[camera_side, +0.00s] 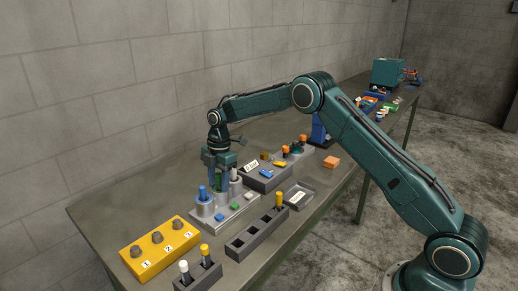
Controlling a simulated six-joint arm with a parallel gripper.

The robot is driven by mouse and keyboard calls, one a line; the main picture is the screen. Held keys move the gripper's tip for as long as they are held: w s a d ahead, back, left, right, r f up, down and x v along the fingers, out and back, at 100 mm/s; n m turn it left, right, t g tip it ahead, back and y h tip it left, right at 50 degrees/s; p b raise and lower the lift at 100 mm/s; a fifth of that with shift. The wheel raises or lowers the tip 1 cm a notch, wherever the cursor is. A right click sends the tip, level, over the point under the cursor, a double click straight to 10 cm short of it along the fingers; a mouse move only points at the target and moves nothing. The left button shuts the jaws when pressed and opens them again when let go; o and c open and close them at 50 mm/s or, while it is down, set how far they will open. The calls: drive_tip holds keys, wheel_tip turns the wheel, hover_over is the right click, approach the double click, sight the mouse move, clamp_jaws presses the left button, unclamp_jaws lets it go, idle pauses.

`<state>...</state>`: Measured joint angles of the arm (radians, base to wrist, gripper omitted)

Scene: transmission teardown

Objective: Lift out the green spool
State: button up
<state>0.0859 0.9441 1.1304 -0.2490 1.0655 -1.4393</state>
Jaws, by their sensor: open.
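My gripper (219,182) points straight down over the light grey housing (243,211), its open fingers low among the upright cylinders. I cannot make out a green spool for certain; the teal fingers cover the middle cylinder's top, and the colours there blend. A blue spool (203,193) stands in the cylinder left of my gripper. A pale-topped spool (233,174) stands in the cylinder just to its right. A small green block (220,218) and a small blue block (234,206) lie on the front of the housing.
A yellow block (158,251) numbered 1, 2, 3 stands front left. A dark slotted rack (257,232) holds one yellow-topped peg; another holder (198,277) has white and yellow pegs. A grey box (268,178) stands behind right. An orange block (330,162) lies beyond a shallow tray (299,196).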

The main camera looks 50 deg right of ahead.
clamp_jaws()
drive_tip(key=shift+r, duration=0.15)
wheel_tip(320, 180, up, 10)
drive_tip(key=shift+f, duration=0.1)
idle(0.6)
idle(0.4)
